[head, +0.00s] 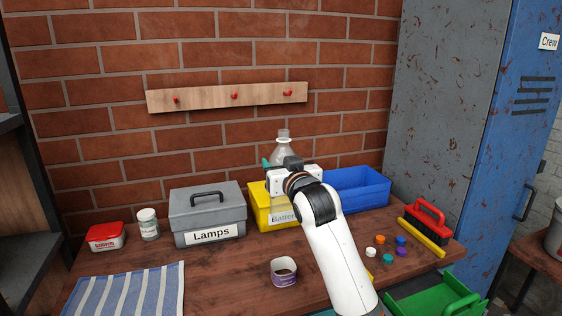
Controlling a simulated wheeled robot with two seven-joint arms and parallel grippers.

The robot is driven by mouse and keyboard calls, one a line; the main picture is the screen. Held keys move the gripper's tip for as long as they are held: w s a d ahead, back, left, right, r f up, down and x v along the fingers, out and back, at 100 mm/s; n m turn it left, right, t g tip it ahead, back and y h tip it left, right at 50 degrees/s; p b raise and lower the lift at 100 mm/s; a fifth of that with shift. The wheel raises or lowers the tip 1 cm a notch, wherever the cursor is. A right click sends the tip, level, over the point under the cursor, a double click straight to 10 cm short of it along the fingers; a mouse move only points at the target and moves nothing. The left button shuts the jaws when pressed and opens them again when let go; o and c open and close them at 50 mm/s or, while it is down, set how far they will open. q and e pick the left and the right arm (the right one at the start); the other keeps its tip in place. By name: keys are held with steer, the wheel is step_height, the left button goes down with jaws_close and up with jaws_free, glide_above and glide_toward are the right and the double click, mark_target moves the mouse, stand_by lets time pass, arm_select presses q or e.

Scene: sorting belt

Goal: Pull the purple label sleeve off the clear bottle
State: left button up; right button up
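The clear bottle (284,147) stands upright at the back middle of the bench, its neck and shoulder showing above my gripper. A short purple and white sleeve (284,274) sits on the bench at the front, apart from the bottle; brown shows inside its open top. My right arm reaches up from the lower right, and its gripper (287,164) is at the bottle's upper body. The wrist hides much of the bottle and the fingertips, so I cannot tell whether they grip it. My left gripper is not in view.
A grey Lamps box (190,204) stands left, a striped cloth (125,291) front left. Loose caps (388,257), a brush (429,219) and a green tray (430,305) are right.

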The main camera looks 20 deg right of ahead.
steer(key=shift+f+b, duration=0.95)
steer(key=shift+f, duration=1.45)
steer(key=shift+s+d+f+b, duration=0.1)
steer(key=shift+d+f+b, duration=0.15)
steer(key=shift+f+b, duration=0.5)
steer(key=shift+s+d+f+b, duration=0.1)
steer(key=shift+d+f+b, duration=0.1)
steer(key=shift+f, duration=0.95)
